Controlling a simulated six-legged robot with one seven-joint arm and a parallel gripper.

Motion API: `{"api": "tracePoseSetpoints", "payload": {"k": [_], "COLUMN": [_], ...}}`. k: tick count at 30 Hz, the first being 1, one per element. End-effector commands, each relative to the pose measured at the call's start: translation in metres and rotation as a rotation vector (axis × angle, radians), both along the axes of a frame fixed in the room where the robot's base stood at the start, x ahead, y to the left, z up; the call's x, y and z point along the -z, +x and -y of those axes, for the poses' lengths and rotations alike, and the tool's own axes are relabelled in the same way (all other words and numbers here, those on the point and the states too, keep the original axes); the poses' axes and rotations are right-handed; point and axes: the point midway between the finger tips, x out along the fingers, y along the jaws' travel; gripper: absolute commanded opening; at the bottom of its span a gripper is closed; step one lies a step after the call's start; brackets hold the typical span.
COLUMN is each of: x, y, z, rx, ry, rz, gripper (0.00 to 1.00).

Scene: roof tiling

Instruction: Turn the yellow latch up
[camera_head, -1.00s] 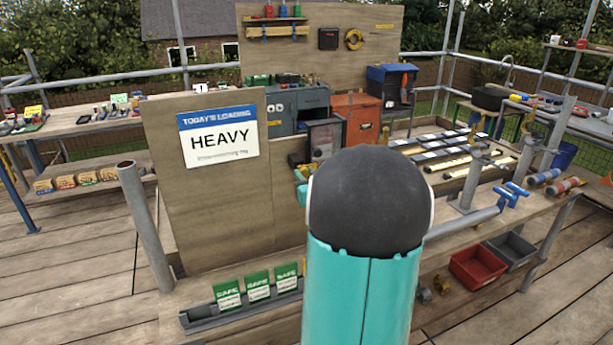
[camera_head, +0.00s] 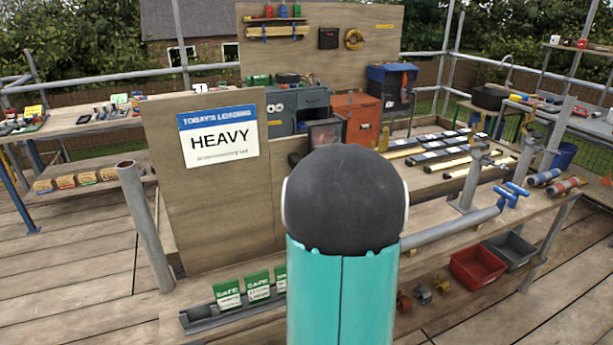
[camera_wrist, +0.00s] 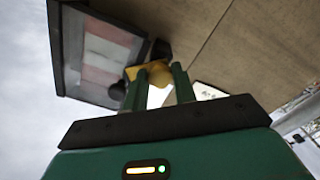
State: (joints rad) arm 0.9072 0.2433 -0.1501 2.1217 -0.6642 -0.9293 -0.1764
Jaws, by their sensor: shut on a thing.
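The yellow latch (camera_wrist: 152,71) shows in the wrist view beside a dark-framed panel with a clear front. My gripper (camera_wrist: 160,88) has two green fingers, one on each side of the latch's lower part, and is shut on it. The fingers and panel edge partly hide the latch, so its exact angle is hard to tell. In the head view my arm hides the gripper and the latch. The dark-framed panel (camera_head: 325,135) shows there just above my arm's dark dome.
A wooden board with a HEAVY sign (camera_head: 219,138) stands left of my arm. Green SAFE cards (camera_head: 258,287) sit in a tray below it. An orange box (camera_head: 355,116) is behind the panel.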

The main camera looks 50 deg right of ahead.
Motion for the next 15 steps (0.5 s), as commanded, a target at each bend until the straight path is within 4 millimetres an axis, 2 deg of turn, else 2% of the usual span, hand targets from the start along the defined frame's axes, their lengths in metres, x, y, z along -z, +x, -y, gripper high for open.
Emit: {"api": "tracePoseSetpoints", "payload": {"k": [15], "x": [-0.0003], "y": [0.0012], "z": [-0.0011], "rx": [-0.003], "ry": [-0.420], "rz": [-0.248], "gripper": [0.04]}}
